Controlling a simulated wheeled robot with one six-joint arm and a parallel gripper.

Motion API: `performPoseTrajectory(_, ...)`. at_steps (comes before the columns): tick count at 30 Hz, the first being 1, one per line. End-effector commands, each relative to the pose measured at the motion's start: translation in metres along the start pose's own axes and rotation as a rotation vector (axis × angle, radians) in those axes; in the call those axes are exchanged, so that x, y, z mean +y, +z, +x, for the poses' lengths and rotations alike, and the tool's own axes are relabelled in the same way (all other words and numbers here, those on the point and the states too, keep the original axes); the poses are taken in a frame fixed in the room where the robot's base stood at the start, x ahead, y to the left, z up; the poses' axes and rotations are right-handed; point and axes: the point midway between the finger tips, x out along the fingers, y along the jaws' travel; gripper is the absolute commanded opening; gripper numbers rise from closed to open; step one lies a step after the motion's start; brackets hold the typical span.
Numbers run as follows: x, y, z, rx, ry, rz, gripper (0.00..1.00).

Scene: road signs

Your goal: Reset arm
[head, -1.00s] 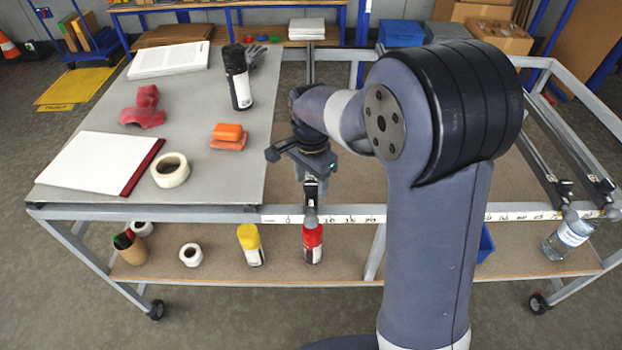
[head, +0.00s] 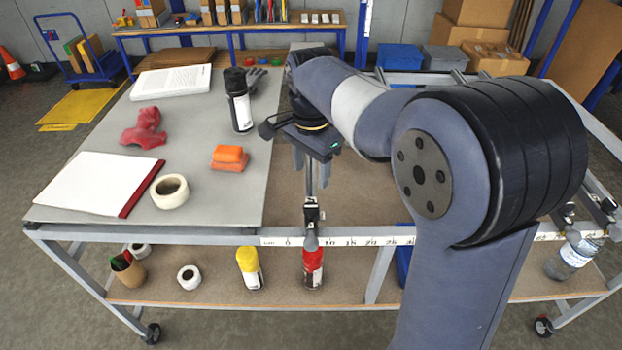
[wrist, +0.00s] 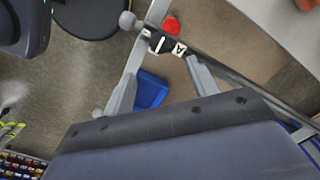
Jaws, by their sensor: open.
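My gripper (head: 311,176) hangs above the cart's open right half, just right of the grey board's edge. Its jaws are apart with nothing between them. In the wrist view my two gripper fingers (wrist: 163,70) are spread, with the cart's rail and a clamp beyond them. My arm reaches over the cart from the right and hides part of its far side.
Yellow (head: 249,268) and red (head: 313,267) bottles stand on the lower shelf. A measuring rail (head: 345,241) crosses the front.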

Motion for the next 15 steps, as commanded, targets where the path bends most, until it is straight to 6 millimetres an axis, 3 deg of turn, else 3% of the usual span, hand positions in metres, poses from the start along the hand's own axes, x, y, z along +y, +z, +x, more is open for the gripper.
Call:
performPoseTrajectory(10,0.0,0.0,-0.001,0.0,0.001,0.0,0.56)
performPoseTrajectory(15,0.0,0.0,0.009,-0.001,0.003,0.0,0.56)
